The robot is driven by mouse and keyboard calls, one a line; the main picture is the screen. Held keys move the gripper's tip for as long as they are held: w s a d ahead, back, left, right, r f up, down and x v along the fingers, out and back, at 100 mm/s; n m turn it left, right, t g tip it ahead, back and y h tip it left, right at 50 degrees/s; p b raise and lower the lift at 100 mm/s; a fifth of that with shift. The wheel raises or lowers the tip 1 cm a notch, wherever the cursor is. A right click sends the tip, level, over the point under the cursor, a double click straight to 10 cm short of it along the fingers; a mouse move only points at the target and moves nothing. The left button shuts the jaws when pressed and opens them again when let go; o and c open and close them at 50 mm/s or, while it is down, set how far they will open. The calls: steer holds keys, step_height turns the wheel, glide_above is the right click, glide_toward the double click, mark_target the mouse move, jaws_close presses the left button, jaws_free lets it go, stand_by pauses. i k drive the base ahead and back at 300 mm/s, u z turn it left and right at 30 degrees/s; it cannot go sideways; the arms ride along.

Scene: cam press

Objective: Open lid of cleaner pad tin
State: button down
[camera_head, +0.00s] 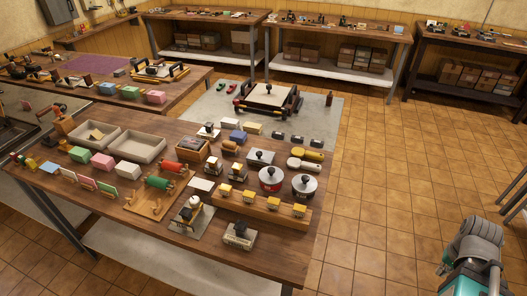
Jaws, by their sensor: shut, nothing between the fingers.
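Two round tins with grey lids and dark knobs stand side by side on the near wooden bench (262,246), toward its right side. The left one is a red tin (270,184) with a pale mark on its side. The right one is a dark tin (303,187). Both lids are on. Behind them is a low, squarish grey box (261,158) with a dark knob. The labels are too small to read, so I cannot tell which is the cleaner pad tin. My gripper is not visible; only grey and teal parts of my arm show at the lower right, away from the bench.
A wooden block with several yellow-topped stamps (262,207) stands just in front of the tins. Yellow and pale-handled brushes (305,160) lie behind them. Grey trays (137,146) and a green roller (158,183) are further left. Tiled floor (385,190) right of the bench is clear.

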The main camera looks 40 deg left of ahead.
mark_target(261, 153)
steer(key=u, duration=0.35)
steer(key=i, duration=0.4)
steer(key=u, duration=0.4)
